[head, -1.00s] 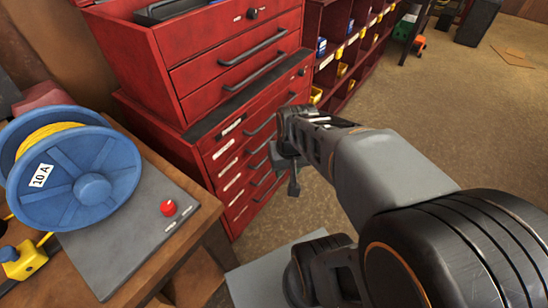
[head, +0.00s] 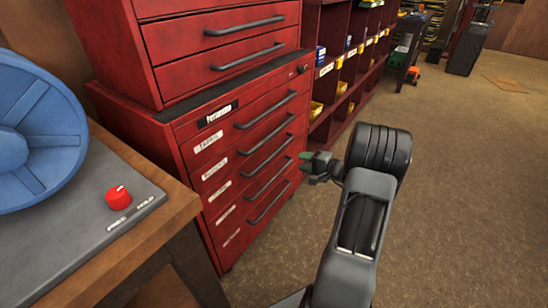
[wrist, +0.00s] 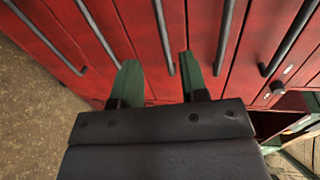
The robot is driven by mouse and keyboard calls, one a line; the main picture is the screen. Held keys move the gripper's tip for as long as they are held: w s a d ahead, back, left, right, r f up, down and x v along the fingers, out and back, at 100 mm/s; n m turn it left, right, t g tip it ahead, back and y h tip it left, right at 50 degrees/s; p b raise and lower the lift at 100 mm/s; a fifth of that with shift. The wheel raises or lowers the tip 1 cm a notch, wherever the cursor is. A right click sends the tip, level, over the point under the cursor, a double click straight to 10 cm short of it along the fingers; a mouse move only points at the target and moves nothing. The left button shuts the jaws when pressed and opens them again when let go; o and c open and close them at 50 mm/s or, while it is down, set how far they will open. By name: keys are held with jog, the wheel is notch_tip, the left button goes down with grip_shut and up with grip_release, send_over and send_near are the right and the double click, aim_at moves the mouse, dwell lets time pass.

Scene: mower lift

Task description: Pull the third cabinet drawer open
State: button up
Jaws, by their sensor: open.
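The lower red cabinet (head: 207,220) has several shut drawers with long dark bar handles and white labels. The third drawer down has its handle (head: 268,157) running along its front. My gripper (head: 308,160) is in front of the cabinet, near the right end of the handles, with its green fingers pointing at the drawers. In the wrist view my gripper (wrist: 160,78) is open and empty, one finger each side of the line of the third handle (wrist: 164,35). The handle's near end shows between the fingertips; I cannot tell whether it is between them in depth.
A red tool chest (head: 185,55) stands on the cabinet. A wooden bench with a grey panel, a red knob (head: 118,197) and a blue cable reel (head: 38,140) is at left. Red shelves (head: 325,125) with bins stand behind. The brown floor (head: 460,180) at right is clear.

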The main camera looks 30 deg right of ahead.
aim_at(274, 153)
jog(key=b+x, duration=0.2)
jog(key=x, duration=1.1)
jog(key=shift+w+a+f+b, duration=0.1)
jog(key=shift+w+a+b, duration=0.15)
jog(key=shift+w+b, duration=0.05)
grip_shut()
